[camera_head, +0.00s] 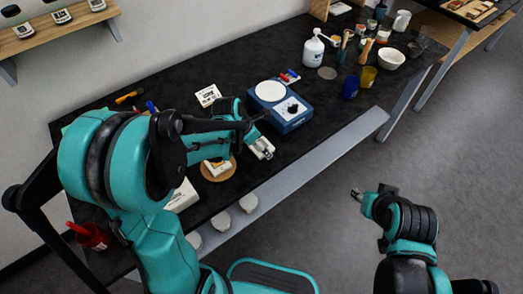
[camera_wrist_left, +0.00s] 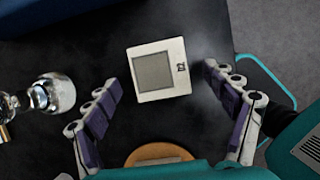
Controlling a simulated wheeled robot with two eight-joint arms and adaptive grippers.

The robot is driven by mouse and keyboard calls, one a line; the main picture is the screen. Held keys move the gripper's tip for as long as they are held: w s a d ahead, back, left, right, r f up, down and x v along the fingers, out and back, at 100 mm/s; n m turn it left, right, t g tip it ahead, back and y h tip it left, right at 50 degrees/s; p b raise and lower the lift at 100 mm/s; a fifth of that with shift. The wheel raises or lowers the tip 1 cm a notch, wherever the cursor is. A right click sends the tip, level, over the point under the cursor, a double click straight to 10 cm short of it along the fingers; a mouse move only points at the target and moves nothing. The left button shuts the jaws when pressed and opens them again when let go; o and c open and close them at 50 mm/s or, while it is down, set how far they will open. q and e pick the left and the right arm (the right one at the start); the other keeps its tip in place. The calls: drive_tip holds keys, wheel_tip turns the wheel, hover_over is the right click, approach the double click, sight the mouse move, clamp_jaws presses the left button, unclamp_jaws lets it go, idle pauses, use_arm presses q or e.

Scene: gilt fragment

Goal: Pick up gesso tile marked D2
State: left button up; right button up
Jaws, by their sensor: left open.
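A white square tile (camera_wrist_left: 174,94) with a grey inner square lies flat on the black table. It bears a small dark mark at its right edge, too small to read surely as D2. In the head view the pale tile (camera_head: 265,151) is partly hidden by my left gripper (camera_head: 257,139). In the left wrist view my left gripper (camera_wrist_left: 161,80) is open, with one purple-padded finger at each side of the tile and nothing between the pads held. My right gripper (camera_head: 361,194) hangs off the table's front, over the floor; its jaws are too small to judge.
A blue device with a round white plate (camera_head: 290,118) stands just behind the tile. A round wooden board (camera_head: 232,172) with a pale block lies to the left. Bottles, cups and a white bowl (camera_head: 391,58) crowd the far right. The table's front edge is close.

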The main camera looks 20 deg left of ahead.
use_arm(q)
drive_tip(key=shift+w+f, duration=0.15)
drive_tip(key=shift+f, duration=0.25)
drive_tip(key=shift+r, duration=0.1)
drive_tip(key=c, duration=1.3)
drive_tip(key=shift+c, duration=0.2)
drive_tip(key=shift+r, duration=0.1)
